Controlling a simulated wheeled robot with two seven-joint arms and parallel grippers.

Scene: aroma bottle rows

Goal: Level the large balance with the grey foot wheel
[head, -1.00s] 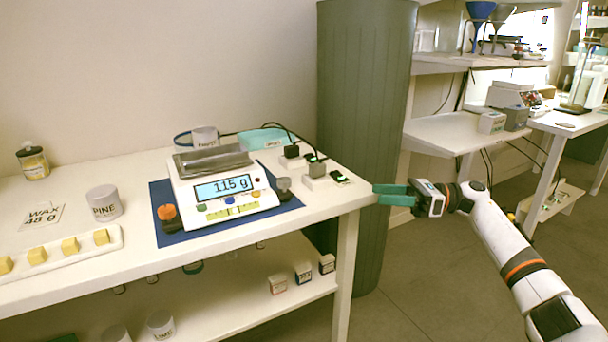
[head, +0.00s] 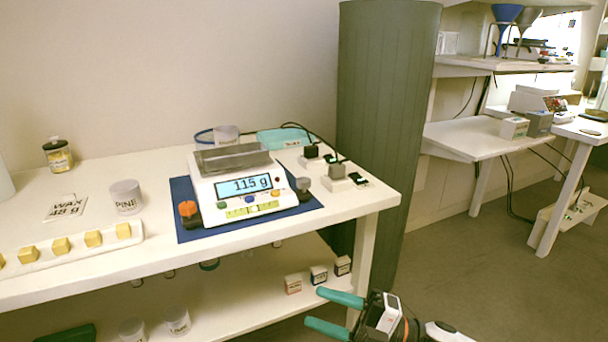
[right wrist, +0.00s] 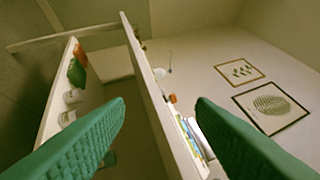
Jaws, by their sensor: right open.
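The large balance (head: 236,192) stands on a blue mat (head: 187,232) on the white table. It has a grey metal pan and a lit display showing digits 115 g, decimal point unclear. A yellow-green level strip (head: 252,209) is on its front, its bubble too small to read. The grey foot wheel (head: 303,185) is at the balance's right side, and an orange foot wheel (head: 188,210) at its left. My right gripper (head: 315,307) is open and empty, low in front of the table's right part, apart from the grey wheel. Its fingers also show in the right wrist view (right wrist: 160,102). My left gripper is out of view.
Black plugs (head: 336,171) and cables lie right of the balance; a teal box (head: 282,138) is behind. The PINE cup (head: 126,197) and a tray of wax cubes (head: 75,245) are left. The table's front edge and a lower shelf with small boxes (head: 319,275) are near my gripper.

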